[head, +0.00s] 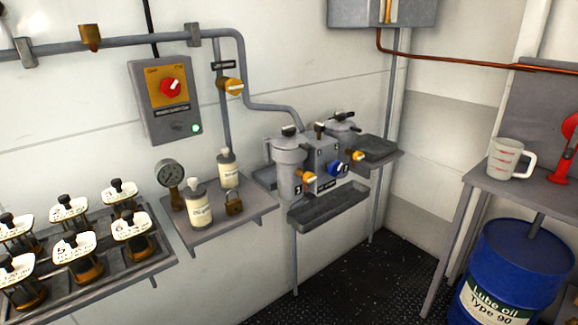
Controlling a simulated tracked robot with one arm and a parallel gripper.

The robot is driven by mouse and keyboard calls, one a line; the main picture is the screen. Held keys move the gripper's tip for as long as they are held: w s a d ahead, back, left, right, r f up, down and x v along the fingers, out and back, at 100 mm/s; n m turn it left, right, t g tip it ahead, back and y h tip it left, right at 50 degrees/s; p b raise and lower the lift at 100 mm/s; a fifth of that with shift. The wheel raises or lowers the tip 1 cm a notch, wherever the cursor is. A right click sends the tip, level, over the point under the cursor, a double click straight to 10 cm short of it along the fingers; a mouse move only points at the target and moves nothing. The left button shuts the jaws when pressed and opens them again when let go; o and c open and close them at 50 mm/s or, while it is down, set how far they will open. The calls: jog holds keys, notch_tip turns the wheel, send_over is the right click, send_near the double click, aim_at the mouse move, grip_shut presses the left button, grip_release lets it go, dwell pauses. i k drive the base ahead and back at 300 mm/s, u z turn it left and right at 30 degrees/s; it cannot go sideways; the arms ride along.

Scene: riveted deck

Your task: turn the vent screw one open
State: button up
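A grey twin-canister unit (322,160) stands on a wall shelf right of the middle. Its left canister (288,168) is marked with a 1 low on the front and has a black fitting (289,130) on its lid. The right canister (343,130) has a similar black fitting (345,115) on top. A yellow-orange knob (307,178), a blue knob (333,168) and another yellow-orange knob (358,156) sit on the front. Which of these small parts is vent screw one, and how far it is turned, I cannot tell. My gripper is not in view.
A grey drip tray (328,205) juts out below the unit. To its left, a shelf (225,218) holds bottles, a gauge and a padlock. A rack (92,285) of labelled jars is at lower left. A bench with a jug (510,158) and a blue drum (515,270) are right.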

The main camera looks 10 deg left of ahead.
aim_at(308, 177)
jog(key=k, duration=1.1)
jog(key=u, duration=0.7)
jog(key=i, duration=1.75)
jog(key=z, duration=0.6)
jog(key=i, duration=1)
jog(key=z, duration=0.85)
jog(key=k, duration=0.75)
jog(key=z, duration=0.15)
